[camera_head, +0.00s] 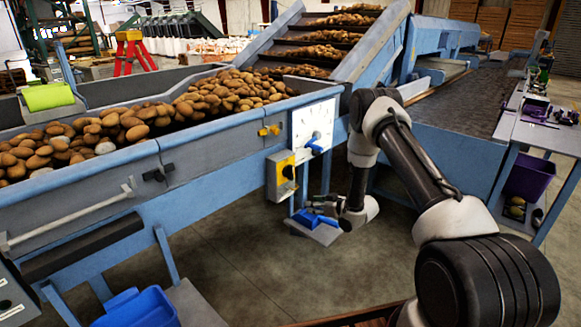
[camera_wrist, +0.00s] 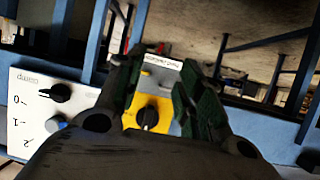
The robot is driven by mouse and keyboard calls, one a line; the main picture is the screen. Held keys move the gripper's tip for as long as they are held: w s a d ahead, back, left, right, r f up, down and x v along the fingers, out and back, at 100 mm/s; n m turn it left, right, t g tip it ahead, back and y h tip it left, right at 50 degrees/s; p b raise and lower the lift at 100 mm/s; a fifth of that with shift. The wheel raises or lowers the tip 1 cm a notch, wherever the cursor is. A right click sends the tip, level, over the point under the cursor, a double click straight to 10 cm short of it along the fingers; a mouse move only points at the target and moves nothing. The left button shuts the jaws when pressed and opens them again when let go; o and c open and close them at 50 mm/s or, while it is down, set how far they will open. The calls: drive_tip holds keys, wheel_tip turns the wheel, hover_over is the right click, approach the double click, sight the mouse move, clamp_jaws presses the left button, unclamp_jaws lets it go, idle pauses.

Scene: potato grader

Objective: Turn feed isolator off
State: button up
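The feed isolator (camera_head: 281,175) is a yellow-and-grey box with a dark round knob, mounted on the blue side of the potato hopper. In the wrist view its yellow face (camera_wrist: 153,107), black knob (camera_wrist: 148,117) and white label (camera_wrist: 161,61) show upside down between my fingers. The exact switch position is too small to tell. My gripper (camera_wrist: 163,75) is open, its two dark green-padded fingers on either side of the box. Nothing is held.
A white panel (camera_head: 305,128) with a dial and a blue handle is beside the isolator; its numbered scale (camera_wrist: 27,105) shows at left in the wrist view. A blue item (camera_head: 318,220) lies on a low plate below. Potatoes (camera_head: 225,95) fill the hopper. The floor in front is open.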

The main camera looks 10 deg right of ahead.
sight(293, 172)
drive_tip(key=w+a+r+n+t+y, duration=0.1)
drive_tip(key=w+r+t+y, duration=0.1)
drive_tip(key=r, duration=0.3)
drive_tip(key=w+a+r+t+y, duration=0.1)
drive_tip(key=w+a+r+y, duration=0.1)
drive_tip(key=r, duration=0.3)
drive_tip(key=x, duration=0.6)
drive_tip(key=shift+w+a+r, duration=0.2)
drive_tip(key=shift+w, duration=0.15)
drive_tip(key=shift+c, duration=0.3)
clamp_jaws()
